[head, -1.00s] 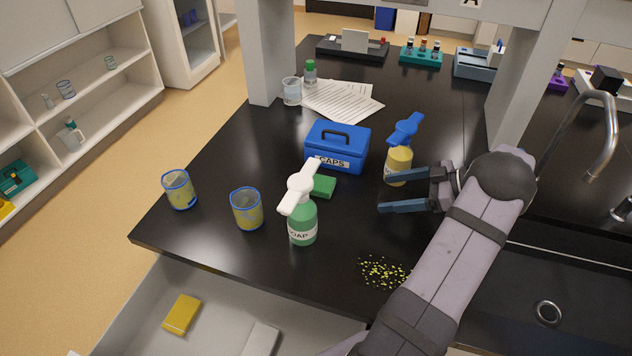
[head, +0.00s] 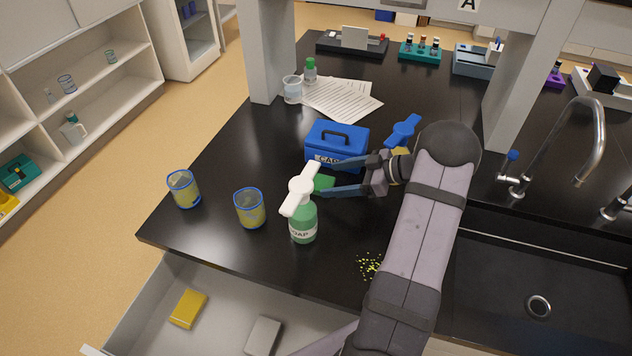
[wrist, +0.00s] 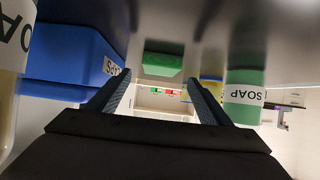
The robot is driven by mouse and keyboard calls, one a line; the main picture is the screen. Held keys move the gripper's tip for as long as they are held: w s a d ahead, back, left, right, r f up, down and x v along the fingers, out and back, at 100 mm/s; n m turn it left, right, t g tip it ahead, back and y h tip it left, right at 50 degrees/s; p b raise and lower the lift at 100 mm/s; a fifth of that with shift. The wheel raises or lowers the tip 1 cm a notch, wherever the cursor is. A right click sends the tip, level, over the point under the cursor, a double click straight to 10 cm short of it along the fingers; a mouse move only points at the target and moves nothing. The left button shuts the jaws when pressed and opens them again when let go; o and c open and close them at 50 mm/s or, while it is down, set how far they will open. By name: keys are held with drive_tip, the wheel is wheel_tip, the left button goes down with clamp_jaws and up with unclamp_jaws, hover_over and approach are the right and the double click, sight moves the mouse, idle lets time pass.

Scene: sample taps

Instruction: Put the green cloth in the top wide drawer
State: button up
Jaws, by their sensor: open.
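The green cloth (head: 323,183), a small folded block, lies on the black bench between the blue caps box and the green soap bottle. It also shows in the wrist view (wrist: 163,62), ahead of the jaws. My gripper (head: 320,179) is open, with its two blue fingers reaching left at the cloth. The head view does not clearly show whether they touch it. In the wrist view the space between the fingers is empty. A wide drawer (head: 222,318) stands open below the bench front, with a yellow sponge (head: 188,308) and a grey block (head: 263,335) inside.
The blue caps box (head: 337,142) stands just behind the cloth. The green soap bottle (head: 302,218) stands in front. A yellow bottle is partly hidden behind my wrist. Two beakers (head: 250,208) stand left. Yellow crumbs (head: 369,266) lie near the front edge; the sink is right.

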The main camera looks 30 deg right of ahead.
sight(318, 181)
drive_tip(key=shift+p+x, duration=0.75)
drive_tip(key=shift+x, duration=1.75)
drive_tip(key=c, duration=1.1)
